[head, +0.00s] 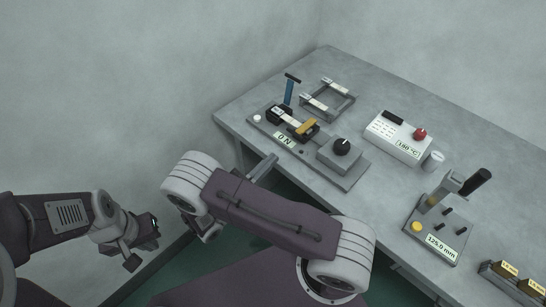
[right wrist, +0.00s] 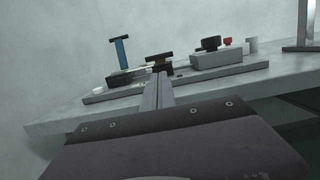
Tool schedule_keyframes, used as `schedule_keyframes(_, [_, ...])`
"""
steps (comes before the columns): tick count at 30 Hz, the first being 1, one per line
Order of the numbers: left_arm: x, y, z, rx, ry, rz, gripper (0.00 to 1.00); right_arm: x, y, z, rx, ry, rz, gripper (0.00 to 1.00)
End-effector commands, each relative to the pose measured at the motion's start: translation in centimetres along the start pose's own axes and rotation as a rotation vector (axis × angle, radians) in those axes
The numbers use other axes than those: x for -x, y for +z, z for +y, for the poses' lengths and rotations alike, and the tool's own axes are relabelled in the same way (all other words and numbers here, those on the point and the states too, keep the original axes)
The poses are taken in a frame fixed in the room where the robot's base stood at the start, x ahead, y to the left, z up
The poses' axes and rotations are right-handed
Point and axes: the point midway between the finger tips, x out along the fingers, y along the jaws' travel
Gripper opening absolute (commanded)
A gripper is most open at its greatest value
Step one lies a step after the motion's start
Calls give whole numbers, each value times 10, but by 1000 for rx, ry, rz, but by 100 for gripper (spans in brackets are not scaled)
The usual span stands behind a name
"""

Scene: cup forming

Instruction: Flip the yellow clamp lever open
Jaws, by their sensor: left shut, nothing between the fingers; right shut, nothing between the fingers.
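The yellow clamp lever (head: 306,127) lies low across the right part of the pull fixture (head: 262,130), next to a pale strip. A blue lever (head: 289,92) stands upright at the fixture's left clamp. My right gripper (head: 270,166) is shut and empty, in front of the fixture's near edge. Its fingers (right wrist: 160,78) point at the yellow lever; contact cannot be told. My left gripper (head: 141,252) is shut and empty, off the table at lower left.
The fixture has a "0 N" display (head: 284,139) and a black knob (head: 342,147). Behind it stands a grey frame (head: 328,99). To the right are a 180 °C box (head: 398,138) and a lever press (head: 436,230). Bare table lies along the back.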

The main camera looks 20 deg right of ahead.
Motion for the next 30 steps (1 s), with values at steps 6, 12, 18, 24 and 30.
schedule_keyframes(6, [2, 0, 0, 0, 0, 0, 0, -45, 0, -1, 1, -6, 0, 0])
schedule_keyframes(12, [2, 0, 0, 0, 0, 0, 0, -70, 0, 0, -1, -2, 0, 0])
schedule_keyframes(18, [3, 0, 0, 0, 0, 0, 0, -76, 0, 0, -1, 0, 1, 0])
schedule_keyframes(24, [3, 0, 0, 0, 0, 0, 0, -76, 0, 0, -1, 0, 0, 0])
schedule_keyframes(30, [12, -1, 0, 0, 0, 0, 0, -77, 7, 0, -1, 0, 20, 0])
